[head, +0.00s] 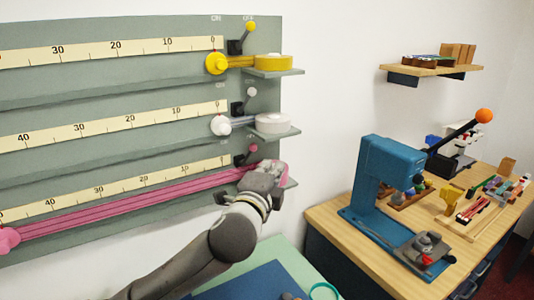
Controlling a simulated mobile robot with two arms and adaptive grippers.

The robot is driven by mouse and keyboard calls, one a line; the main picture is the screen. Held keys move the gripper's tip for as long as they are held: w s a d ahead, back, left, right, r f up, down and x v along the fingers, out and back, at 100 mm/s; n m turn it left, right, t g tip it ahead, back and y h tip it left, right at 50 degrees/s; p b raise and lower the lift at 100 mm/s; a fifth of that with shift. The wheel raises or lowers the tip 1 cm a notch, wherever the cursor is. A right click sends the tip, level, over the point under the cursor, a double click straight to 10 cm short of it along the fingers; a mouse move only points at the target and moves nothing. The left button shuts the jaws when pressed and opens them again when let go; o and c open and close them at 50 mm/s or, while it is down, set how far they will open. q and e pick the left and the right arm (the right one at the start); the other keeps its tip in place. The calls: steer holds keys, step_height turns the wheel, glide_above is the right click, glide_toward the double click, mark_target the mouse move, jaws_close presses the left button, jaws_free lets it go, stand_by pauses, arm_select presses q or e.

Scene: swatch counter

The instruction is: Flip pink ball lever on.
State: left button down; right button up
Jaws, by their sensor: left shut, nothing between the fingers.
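The pink ball lever (253,149) is on the bottom row of the grey-green wall panel (150,85). Its ball leans up and right from a dark base, toward the OFF side. My left gripper (268,167) is shut and empty, just below and right of the pink ball, in front of the row's right end. Its fingertips are hard to make out against the panel, and I cannot tell whether they touch the lever. The gripper hides most of the pink spool there. A pink strip (120,203) runs left from it to a pink knob (8,240). My right gripper is not in view.
Above are the yellow ball lever (251,27) and white ball lever (252,91), both leaning right, with a yellow spool (273,63) and white spool (272,123) on small ledges. A blue press (375,190) stands on the wooden bench at right. Bare wall separates panel and bench.

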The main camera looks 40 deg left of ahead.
mark_target(249, 155)
arm_select(q)
steer(key=p+x, duration=0.2)
steer(key=x, duration=0.8)
steer(key=shift+w+a+f, duration=0.1)
steer(key=shift+w+a, duration=0.05)
steer(key=shift+s+a+f+p, duration=0.1)
steer(key=shift+s+a+p, duration=0.55)
steer(key=shift+s+a, duration=0.55)
steer(key=shift+s, duration=0.15)
steer(key=shift+a, duration=0.15)
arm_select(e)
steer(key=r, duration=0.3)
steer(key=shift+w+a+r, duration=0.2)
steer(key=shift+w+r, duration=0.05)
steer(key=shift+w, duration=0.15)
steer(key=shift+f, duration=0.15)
